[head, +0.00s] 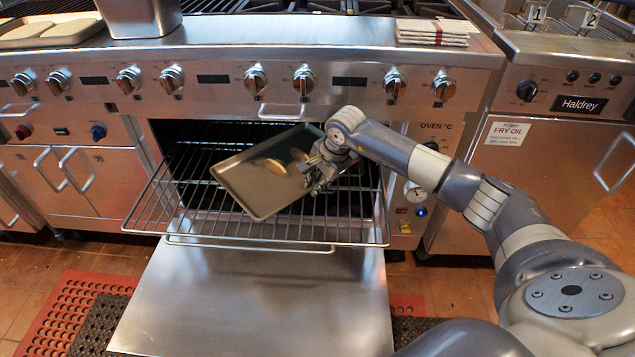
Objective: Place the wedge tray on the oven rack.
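The wedge tray (262,202) is a dark shallow rectangular tray with a few potato wedges (276,166) near its far side. It sits askew over the pulled-out oven rack (185,217), its left corner pointing toward the rack's left side. My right gripper (318,178) is at the tray's right edge and looks shut on it. The fingertips are small and partly hidden against the tray edge. I cannot tell whether the tray's underside touches the rack wires. My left gripper is not in view.
The oven door (255,290) is folded down below the rack. Control knobs (255,79) line the range front above the opening. A folded towel stack (432,32) and a metal container (140,15) stand on top. A fryer (570,105) stands at the right.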

